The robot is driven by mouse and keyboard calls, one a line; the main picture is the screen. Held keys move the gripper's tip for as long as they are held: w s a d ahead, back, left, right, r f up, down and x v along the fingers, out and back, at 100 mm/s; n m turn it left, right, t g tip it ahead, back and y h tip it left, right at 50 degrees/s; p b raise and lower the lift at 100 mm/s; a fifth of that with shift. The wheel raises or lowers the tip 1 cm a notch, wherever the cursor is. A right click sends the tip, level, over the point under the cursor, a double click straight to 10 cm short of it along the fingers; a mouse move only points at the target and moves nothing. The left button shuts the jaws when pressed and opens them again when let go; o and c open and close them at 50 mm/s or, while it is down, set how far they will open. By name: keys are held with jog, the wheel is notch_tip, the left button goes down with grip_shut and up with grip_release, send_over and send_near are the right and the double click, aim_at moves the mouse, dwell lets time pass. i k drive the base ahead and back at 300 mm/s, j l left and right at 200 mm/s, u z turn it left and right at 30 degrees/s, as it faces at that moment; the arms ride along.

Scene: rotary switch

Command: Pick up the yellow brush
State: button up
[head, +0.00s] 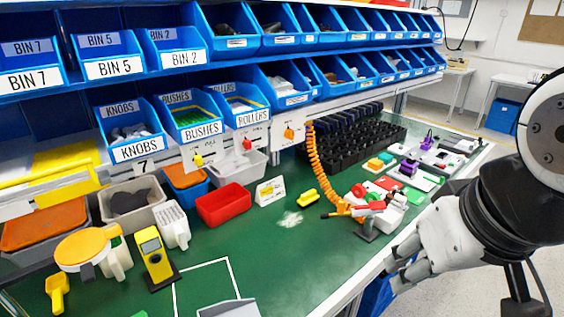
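A small yellow object that looks like the brush (308,197) lies on the green worktop, right of a small white card stand and just behind a patch of pale debris (290,219). Its bristles are too small to make out. My gripper (393,274) is at the right, beyond the worktop's front edge, apart from the brush and to its lower right. Its fingers look spread, with nothing visible between them.
A red bin (223,204) stands left of the brush. An orange coiled hose (317,160) hangs behind it, leading to a tool on a stand (368,229) at right. Blue shelf bins (195,118) overhang the back. The green surface in front is mostly clear.

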aim_at(307, 199)
jog(key=i+l+u, duration=0.4)
jog(key=i+l, duration=0.6)
